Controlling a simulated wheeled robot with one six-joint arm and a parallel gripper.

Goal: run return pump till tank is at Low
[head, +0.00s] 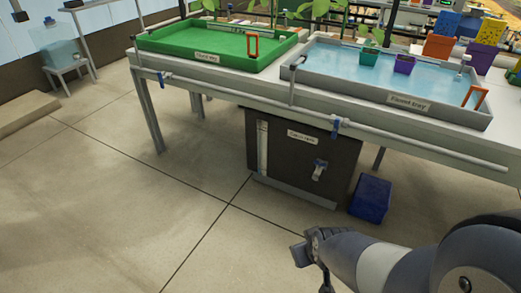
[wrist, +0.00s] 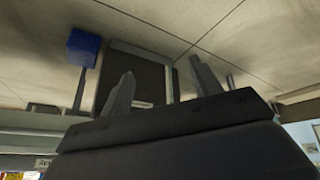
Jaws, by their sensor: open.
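A dark tank (head: 300,160) stands on the floor under the bench, with a label on its front too small to read surely. A pale vertical level strip (head: 263,147) is on its left side; its level cannot be read.
A green tray (head: 215,60) and a grey tray of water (head: 440,105), labelled Flood tray, rest on the bench. Blue-handled valves (head: 337,127) are on the front pipe. A blue bin (head: 370,199) stands right of the tank.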

